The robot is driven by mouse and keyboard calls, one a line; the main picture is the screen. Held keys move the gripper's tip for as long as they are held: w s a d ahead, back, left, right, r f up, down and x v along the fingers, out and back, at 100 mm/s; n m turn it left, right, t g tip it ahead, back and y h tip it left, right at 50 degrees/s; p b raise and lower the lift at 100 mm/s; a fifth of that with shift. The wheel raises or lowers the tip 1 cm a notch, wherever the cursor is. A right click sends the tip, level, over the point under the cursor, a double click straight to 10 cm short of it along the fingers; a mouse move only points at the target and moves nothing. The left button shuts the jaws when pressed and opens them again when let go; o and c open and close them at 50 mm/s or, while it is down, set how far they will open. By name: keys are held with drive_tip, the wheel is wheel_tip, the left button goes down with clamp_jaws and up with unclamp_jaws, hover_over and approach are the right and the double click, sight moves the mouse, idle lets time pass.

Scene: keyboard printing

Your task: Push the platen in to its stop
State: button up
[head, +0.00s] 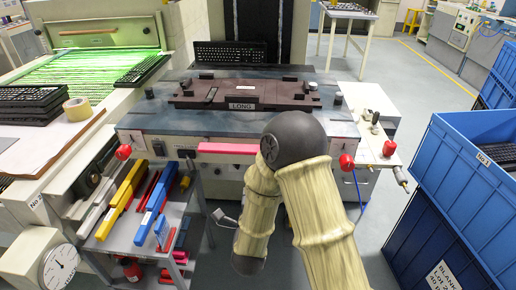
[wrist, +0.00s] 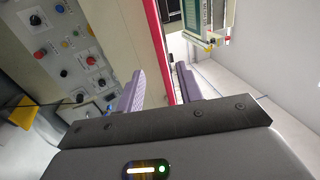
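The platen (head: 285,88) is a dark brown fixture plate with a "LONG" label, lying on the speckled blue-grey bed of the printing machine (head: 160,113). A pink-red bar (head: 228,148) runs along the machine's front edge, its right end hidden by my arm. My gripper is hidden behind my arm in the head view. In the wrist view my gripper (wrist: 160,80) has its two purple fingers apart with a gap between them. A red strip (wrist: 157,45) shows in that gap, nearer the right finger; I cannot tell whether it is touched.
Red knobs stick out at the machine's front left (head: 123,152) and front right (head: 346,161). A low cart (head: 125,232) with coloured tools stands at left. Blue crates (head: 450,150) stand at right. A control panel (wrist: 75,45) shows in the wrist view.

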drive_tip(key=x, duration=1.1)
drive_tip(key=shift+c, duration=0.3)
clamp_jaws()
